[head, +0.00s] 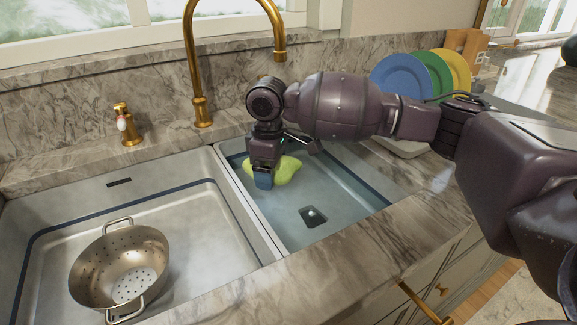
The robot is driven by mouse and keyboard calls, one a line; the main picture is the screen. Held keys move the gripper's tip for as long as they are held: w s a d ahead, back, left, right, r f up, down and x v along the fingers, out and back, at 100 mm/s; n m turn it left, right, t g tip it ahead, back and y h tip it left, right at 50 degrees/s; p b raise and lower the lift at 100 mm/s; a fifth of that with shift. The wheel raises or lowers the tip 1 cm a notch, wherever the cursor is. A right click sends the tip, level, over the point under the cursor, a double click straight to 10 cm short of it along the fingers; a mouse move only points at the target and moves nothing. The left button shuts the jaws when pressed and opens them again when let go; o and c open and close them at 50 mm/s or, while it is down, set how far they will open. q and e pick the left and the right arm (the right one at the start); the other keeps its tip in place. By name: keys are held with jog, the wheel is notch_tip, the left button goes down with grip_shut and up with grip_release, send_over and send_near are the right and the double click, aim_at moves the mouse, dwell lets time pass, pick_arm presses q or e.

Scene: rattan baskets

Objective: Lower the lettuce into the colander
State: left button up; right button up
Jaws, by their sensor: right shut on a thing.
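A metal colander (120,268) with two loop handles stands in the left sink basin, upright and empty. The green lettuce (288,169) is over the right sink basin, partly hidden behind my right gripper (264,180). My right gripper points down and is shut on the lettuce. I cannot tell how far the lettuce is above the basin floor. The colander is to the left of and nearer than the gripper. My left gripper is not in view.
A divider (247,206) separates the left basin (190,250) from the right basin (345,200). A gold faucet (199,80) rises behind the sink, with a gold dispenser (127,125) to its left. Blue, green and yellow plates (400,78) stand in a row at the back right.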

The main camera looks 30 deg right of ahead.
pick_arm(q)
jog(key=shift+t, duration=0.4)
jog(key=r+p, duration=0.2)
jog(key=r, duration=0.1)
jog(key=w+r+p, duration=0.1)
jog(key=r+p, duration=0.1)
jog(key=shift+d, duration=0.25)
pick_arm(e)
jog(key=a, duration=3.4)
jog(key=shift+w+a, duration=0.35)
jog(key=shift+f, duration=0.1)
